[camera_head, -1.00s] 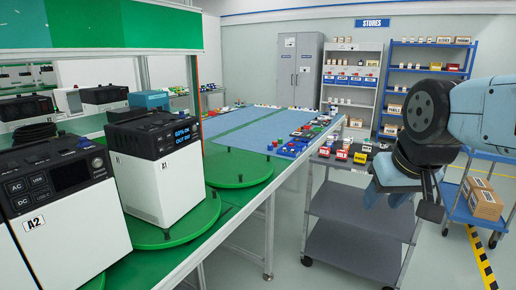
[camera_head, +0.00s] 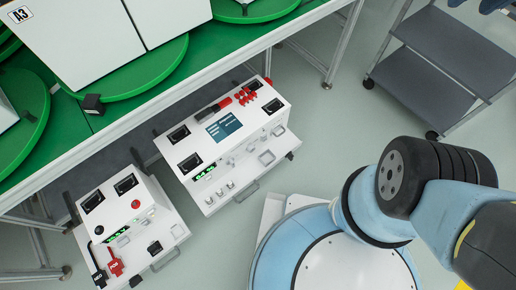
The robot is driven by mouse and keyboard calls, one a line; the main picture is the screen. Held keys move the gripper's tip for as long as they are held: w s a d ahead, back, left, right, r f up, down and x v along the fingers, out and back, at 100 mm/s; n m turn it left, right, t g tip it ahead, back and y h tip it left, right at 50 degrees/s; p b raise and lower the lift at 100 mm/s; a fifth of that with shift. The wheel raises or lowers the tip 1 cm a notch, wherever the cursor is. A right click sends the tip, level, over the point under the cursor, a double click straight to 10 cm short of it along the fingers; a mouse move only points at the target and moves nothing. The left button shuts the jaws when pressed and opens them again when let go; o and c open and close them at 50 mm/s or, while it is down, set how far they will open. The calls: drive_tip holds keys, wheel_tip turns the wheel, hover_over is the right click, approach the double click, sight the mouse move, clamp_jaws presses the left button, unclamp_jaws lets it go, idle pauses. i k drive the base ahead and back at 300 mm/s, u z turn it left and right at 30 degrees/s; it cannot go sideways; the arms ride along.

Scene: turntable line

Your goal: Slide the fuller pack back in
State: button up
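Two white packs sit low beneath the green-topped bench, on pull-out trays that stick out in front of it. The larger pack (camera_head: 218,136) has a dark blue screen, black sockets, red connectors on top and a lit green charge bar (camera_head: 203,172). The smaller pack (camera_head: 128,212) is to its left, with a red button, a lit green charge bar (camera_head: 118,234) and red and black plugs at its front. Both bars show green, but I cannot tell clearly which is longer. My arm is at the right, and my gripper is out of view.
The green bench (camera_head: 130,110) overhangs the packs and carries green turntables and a white unit labelled A3 (camera_head: 85,35). Bench legs stand on both sides. A grey cart (camera_head: 435,60) is at the upper right. Pale floor (camera_head: 325,125) is clear between packs and cart.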

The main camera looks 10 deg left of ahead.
sight(199, 147)
drive_tip(key=u, duration=1.3)
drive_tip(key=k, duration=0.45)
drive_tip(key=u, duration=0.05)
drive_tip(key=i, duration=0.5)
drive_tip(key=z, duration=0.15)
